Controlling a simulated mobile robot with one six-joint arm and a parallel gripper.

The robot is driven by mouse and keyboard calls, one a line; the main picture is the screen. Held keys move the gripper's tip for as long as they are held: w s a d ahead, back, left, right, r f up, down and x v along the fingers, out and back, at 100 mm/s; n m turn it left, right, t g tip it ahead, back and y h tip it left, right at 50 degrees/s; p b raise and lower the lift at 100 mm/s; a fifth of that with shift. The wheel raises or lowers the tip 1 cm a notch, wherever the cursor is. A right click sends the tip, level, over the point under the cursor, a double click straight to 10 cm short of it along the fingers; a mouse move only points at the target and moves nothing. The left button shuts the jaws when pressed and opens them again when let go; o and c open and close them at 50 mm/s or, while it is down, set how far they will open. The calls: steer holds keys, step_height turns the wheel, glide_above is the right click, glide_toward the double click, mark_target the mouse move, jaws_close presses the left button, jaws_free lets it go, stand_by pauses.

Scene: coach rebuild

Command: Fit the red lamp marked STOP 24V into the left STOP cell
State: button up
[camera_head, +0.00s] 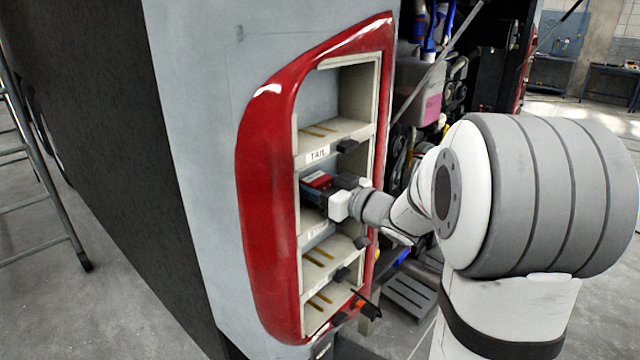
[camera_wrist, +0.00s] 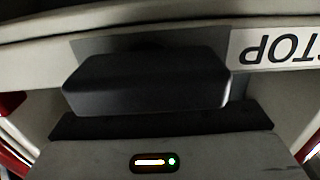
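The red lamp (camera_head: 318,180), dark-bodied with a red face, is at the second cell from the top of the red-framed panel, just left of my gripper (camera_head: 335,188). My gripper reaches in from the right, right up against the lamp. I cannot tell how deep the lamp sits. The wrist view shows an upside-down STOP label (camera_wrist: 285,47) on a pale cell lip, beside a dark block (camera_wrist: 145,83). The lamp is not clearly visible there.
The top cell is empty, with a TAIL label (camera_head: 317,155) and a dark clip (camera_head: 347,146). Two lower cells (camera_head: 318,257) look empty too. An orange-and-black item (camera_head: 366,304) is near the bottom right. A ladder (camera_head: 45,165) stands at the left.

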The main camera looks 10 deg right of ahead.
steer(key=o, duration=0.5)
steer(key=shift+c, duration=0.2)
steer(key=shift+r, duration=0.1)
steer(key=shift+r+p, duration=0.3)
steer(key=b+v, duration=0.1)
steer(key=v, duration=1.1)
steer(key=shift+f+b, duration=0.2)
steer(key=shift+b, duration=0.15)
